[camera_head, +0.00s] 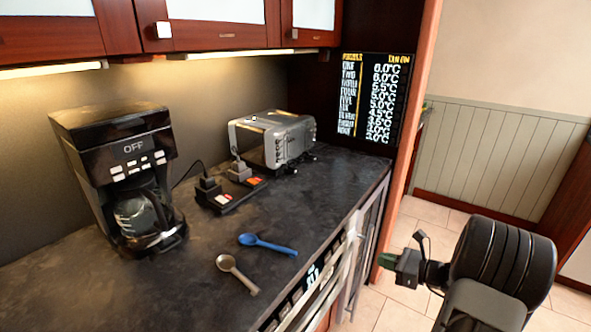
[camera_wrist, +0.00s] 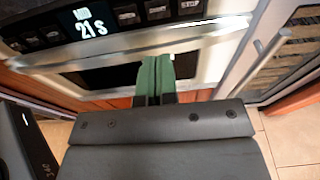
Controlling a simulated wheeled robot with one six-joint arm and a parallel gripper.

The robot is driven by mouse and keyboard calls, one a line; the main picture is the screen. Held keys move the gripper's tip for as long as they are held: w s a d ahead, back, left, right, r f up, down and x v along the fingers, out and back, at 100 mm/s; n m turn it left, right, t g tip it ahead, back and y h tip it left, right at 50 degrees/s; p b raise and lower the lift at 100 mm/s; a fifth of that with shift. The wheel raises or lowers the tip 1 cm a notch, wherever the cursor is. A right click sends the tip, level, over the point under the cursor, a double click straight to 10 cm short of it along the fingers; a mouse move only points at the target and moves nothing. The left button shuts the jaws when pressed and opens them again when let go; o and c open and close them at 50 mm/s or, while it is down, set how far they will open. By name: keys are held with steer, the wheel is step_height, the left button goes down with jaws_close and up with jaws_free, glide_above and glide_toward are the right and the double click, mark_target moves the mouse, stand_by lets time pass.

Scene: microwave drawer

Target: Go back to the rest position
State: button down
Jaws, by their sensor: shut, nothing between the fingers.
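My gripper (camera_head: 386,258) is at the lower right in the head view, in front of the counter and apart from it. Its green fingers also show at the centre of the wrist view (camera_wrist: 154,75). They are pressed together and hold nothing. Behind the fingers in the wrist view is the microwave drawer (camera_wrist: 222,37), with a bright horizontal bar across its front. Its control strip has several buttons and a lit display (camera_wrist: 90,22) reading "21 S". The drawer looks shut, though my gripper hides part of its front.
The dark counter (camera_head: 190,285) holds a black coffee maker (camera_head: 120,160) reading "OFF", a silver toaster (camera_head: 285,140), a power strip with plugs (camera_head: 232,195), a blue spoon (camera_head: 268,244) and a grey spoon (camera_head: 236,272). A glass-door cabinet (camera_wrist: 285,50) stands right of the drawer. Tiled floor (camera_head: 412,215) is open beyond my arm.

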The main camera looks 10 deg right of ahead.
steer(key=s+a+f+n+g, duration=0.2)
steer(key=s+f+n+g, duration=0.2)
steer(key=s+a+r+n+g+h+p, duration=0.3)
steer(key=s+a+r+n+g+h, duration=0.25)
steer(key=n, duration=0.55)
steer(key=s+a+r+n+t+h+p, duration=0.1)
steer(key=s+a+r+n+h+p, duration=0.1)
steer(key=a+r+n, duration=0.3)
steer(key=s+a+r+n+h+p, duration=0.2)
steer(key=a+r+n+h, duration=0.1)
steer(key=a+r+n, duration=0.3)
step_height(320, 180, up, 3)
steer(key=shift+s+a+f+n+t+p, duration=0.15)
steer(key=shift+s+n+t+p, duration=0.25)
steer(key=shift+n, duration=0.3)
stand_by(4.2)
